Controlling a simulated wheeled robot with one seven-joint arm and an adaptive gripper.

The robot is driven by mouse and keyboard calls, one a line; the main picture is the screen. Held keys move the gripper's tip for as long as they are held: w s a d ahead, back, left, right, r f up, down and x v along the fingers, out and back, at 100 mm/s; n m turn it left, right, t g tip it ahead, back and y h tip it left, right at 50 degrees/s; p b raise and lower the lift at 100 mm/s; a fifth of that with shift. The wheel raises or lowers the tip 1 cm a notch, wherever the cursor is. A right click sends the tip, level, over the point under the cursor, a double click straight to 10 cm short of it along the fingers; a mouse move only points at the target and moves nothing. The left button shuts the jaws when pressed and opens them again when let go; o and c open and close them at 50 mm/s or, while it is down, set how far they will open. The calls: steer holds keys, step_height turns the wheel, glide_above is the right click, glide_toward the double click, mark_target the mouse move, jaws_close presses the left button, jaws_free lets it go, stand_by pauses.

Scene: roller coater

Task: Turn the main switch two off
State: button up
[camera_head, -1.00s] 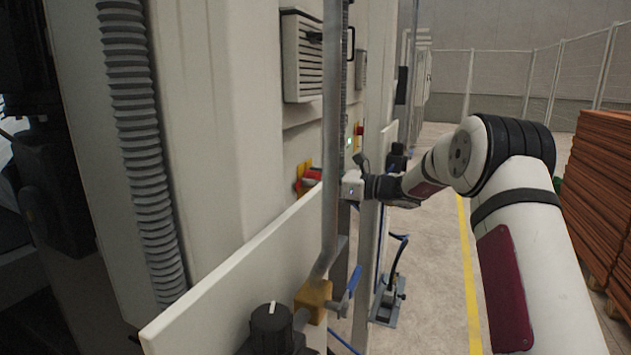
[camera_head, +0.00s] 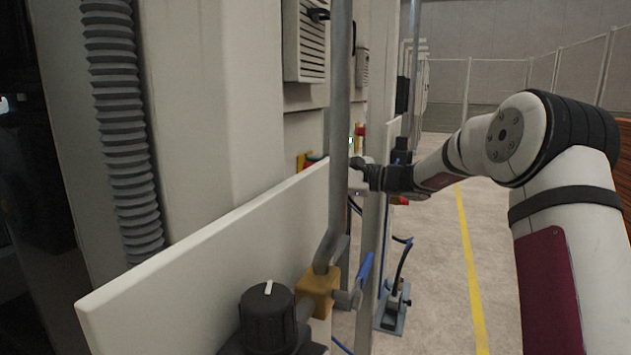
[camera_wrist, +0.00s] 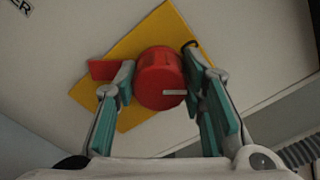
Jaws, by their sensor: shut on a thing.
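The red switch knob (camera_wrist: 158,78) sits on a tilted yellow plate (camera_wrist: 185,28) on a pale panel in the wrist view. A short pale mark shows on its lower right face, and a red tab sticks out to its left. My gripper (camera_wrist: 160,74) is shut on the knob, with one teal-padded finger on each side. In the head view, the yellow plate (camera_head: 302,161) and some red show at the machine wall, left of the grey pipe. My gripper's fingertips are hidden there behind the pipe and panel.
A vertical grey pipe (camera_head: 340,100) and a white panel (camera_head: 200,265) stand close to my arm. A black knob (camera_head: 268,312) and a yellow block with a blue lever (camera_head: 318,290) are in front. Open floor with a yellow line (camera_head: 468,260) lies to the right.

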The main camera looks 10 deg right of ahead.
steer(key=n+b, duration=0.1)
steer(key=b, duration=0.1)
steer(key=n+b, duration=0.4)
steer(key=shift+f, duration=0.35)
steer(key=n+b, duration=0.2)
steer(key=b, duration=0.1)
steer(key=shift+r+n, duration=0.15)
steer(key=shift+n, duration=0.15)
steer(key=shift+b, duration=0.4)
steer(key=o, duration=1.1)
steer(key=shift+r, duration=0.1)
steer(key=shift+o, duration=0.2)
steer(key=v, duration=1.2)
